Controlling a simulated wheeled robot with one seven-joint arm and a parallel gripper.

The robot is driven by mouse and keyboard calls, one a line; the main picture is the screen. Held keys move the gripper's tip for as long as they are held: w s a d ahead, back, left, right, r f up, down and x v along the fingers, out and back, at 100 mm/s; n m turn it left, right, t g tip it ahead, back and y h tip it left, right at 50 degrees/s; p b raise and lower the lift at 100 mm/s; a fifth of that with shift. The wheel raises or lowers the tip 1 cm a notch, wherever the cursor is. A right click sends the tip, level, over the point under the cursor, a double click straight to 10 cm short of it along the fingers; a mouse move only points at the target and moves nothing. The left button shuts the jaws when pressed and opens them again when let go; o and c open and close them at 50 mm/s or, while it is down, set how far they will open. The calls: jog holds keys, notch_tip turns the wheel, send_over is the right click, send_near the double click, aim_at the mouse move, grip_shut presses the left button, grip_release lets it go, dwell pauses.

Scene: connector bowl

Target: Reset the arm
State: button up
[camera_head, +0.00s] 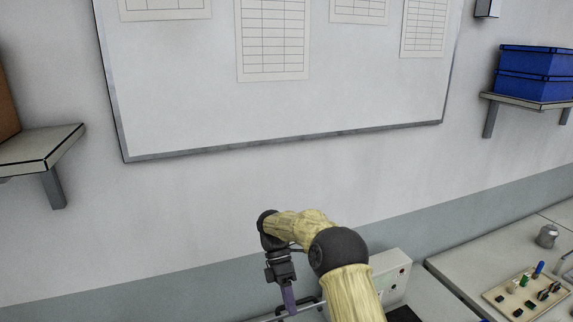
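My arm rises from the bottom edge in the head view, bends at a dark joint and reaches left. Its end turns down at a dark wrist. My gripper (288,302) points downward near the bottom edge, with a narrow purple part below the dark wrist. The fingers are small and seen edge-on, so I cannot tell whether they are open or shut, or whether anything is between them. A thin light bar lies close by the gripper tip; whether they touch is unclear.
A pale panel box (392,275) stands behind my arm. At right, a table (480,251) holds a tray (494,296) of small connectors and a grey can (547,236). Blue bins (535,75) sit on a wall shelf. A whiteboard (200,90) hangs behind; another shelf (40,147) is at left.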

jog(key=s+d+r+m+t+y, duration=0.1)
jog(key=s+d+r+m+t, duration=0.2)
jog(key=s+d+m+t, duration=0.5)
jog(key=s+d+r+m+t+y, duration=0.2)
jog(key=s+d+m, duration=0.5)
jog(key=s+m, duration=0.55)
jog(key=s+b+x, duration=0.2)
jog(key=b+x, duration=0.6)
jog(key=s+f+b+x, duration=0.1)
jog(key=s+b+x, duration=0.1)
jog(key=b+x, duration=0.7)
jog(key=shift+w, duration=0.4)
jog(key=shift+r+m, duration=0.1)
jog(key=shift+m, duration=0.15)
dwell(0.3)
